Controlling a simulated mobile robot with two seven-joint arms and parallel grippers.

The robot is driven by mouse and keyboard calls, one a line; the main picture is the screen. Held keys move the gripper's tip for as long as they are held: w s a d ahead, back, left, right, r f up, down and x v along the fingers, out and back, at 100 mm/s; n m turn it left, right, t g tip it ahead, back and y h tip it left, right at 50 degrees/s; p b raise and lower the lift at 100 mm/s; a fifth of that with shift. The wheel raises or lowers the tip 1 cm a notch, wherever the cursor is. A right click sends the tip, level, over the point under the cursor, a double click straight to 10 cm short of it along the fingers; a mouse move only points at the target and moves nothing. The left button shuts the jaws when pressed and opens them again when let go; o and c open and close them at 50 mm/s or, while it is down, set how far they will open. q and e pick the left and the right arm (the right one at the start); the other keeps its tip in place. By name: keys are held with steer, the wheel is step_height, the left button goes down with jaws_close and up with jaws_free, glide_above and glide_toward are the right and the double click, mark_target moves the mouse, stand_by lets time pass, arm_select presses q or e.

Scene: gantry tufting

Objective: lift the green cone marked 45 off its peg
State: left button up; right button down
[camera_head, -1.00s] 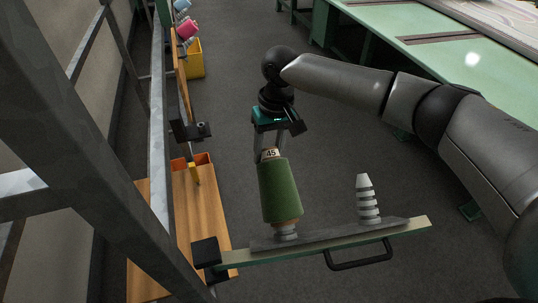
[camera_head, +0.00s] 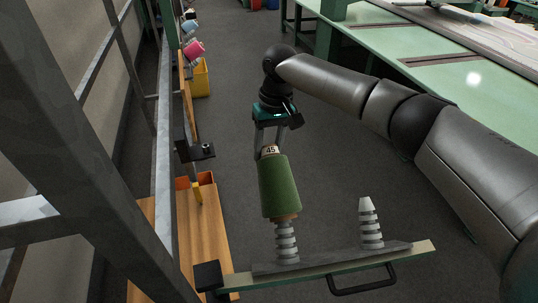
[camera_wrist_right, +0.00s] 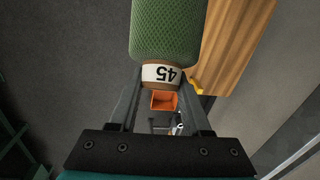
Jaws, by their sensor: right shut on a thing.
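The green cone marked 45 (camera_head: 280,187) hangs upright, slightly tilted, in my right gripper (camera_head: 269,147), which is shut on its labelled top end. Its brown lower rim is at the upper part of the left ribbed grey peg (camera_head: 286,245), and most of that peg shows below it. I cannot tell whether the peg's tip is still inside the cone. In the right wrist view the cone (camera_wrist_right: 168,35) and its label 45 show between the fingers (camera_wrist_right: 160,95). My left gripper is not in view.
A second, bare peg (camera_head: 370,225) stands to the right on the same board (camera_head: 410,252), which has a black handle (camera_head: 362,281). A metal frame (camera_head: 165,150) rises at the left. Grey floor lies open behind.

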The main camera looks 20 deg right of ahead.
steer(key=shift+w+d+r+b, duration=0.1)
steer(key=shift+w+r+b, duration=0.15)
steer(key=shift+w+r, duration=0.35)
steer(key=shift+w+d+r+b, duration=0.1)
steer(key=shift+w+r+b, duration=0.2)
steer(key=shift+w, duration=0.45)
steer(key=shift+w+r+b, duration=0.15)
steer(key=shift+w+r, duration=0.4)
steer(key=shift+w, duration=0.15)
steer(key=shift+r, duration=0.1)
